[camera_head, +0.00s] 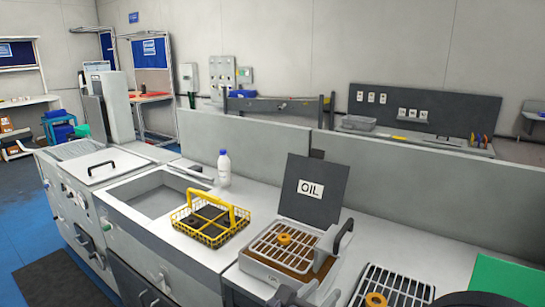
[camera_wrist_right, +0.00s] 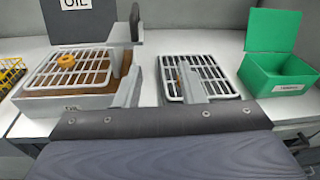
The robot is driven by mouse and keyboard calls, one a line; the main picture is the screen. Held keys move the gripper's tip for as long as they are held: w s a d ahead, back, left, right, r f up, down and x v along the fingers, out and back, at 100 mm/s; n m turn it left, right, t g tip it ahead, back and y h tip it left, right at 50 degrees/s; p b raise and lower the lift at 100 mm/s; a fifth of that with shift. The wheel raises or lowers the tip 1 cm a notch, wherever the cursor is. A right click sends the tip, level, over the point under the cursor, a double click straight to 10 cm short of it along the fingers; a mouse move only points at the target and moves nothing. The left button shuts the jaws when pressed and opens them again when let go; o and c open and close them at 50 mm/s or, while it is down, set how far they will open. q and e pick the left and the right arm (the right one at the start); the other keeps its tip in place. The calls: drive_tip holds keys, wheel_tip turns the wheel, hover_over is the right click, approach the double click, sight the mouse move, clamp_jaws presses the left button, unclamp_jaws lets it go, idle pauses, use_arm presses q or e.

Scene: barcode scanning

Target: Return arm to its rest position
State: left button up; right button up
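My right gripper shows in the right wrist view (camera_wrist_right: 161,70). Its two pale fingers stand apart with nothing between them. The left finger overlaps the right side of the oil station's wire rack (camera_wrist_right: 70,72), and the right finger overlaps the second wire rack (camera_wrist_right: 205,74); contact cannot be told. In the head view a dark part, probably of my right arm (camera_head: 475,299), shows at the bottom right edge. I cannot make out my left gripper in the head view.
The oil station (camera_head: 285,248) has an orange ring on its rack and an upright OIL lid (camera_head: 312,190). A yellow basket (camera_head: 211,218), white bottle (camera_head: 224,168) and sink (camera_head: 150,195) lie left. A green open box (camera_wrist_right: 275,68) stands right. Low partitions (camera_head: 400,180) back the counter.

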drive_tip(key=s+d+f+m+g+y, duration=0.2)
drive_tip(key=s+d+f+m+g, duration=0.25)
drive_tip(key=d+m, duration=0.2)
drive_tip(key=s+d+f+m+g+y, duration=0.2)
drive_tip(key=s+d+f+m+g, duration=0.1)
drive_tip(key=s+d+m+g, duration=0.4)
drive_tip(key=s+a+r+m+t+y, duration=0.1)
drive_tip(key=s+m+t+y, duration=0.1)
drive_tip(key=s+m+y, duration=0.3)
drive_tip(key=s+a+m+t+y, duration=0.1)
drive_tip(key=s+m+y, duration=0.3)
drive_tip(key=m, duration=0.8)
drive_tip(key=shift+s+a+r+m+t+y, duration=0.25)
drive_tip(key=shift+s+r+m+t+y, duration=0.1)
drive_tip(key=shift+t+y, duration=0.25)
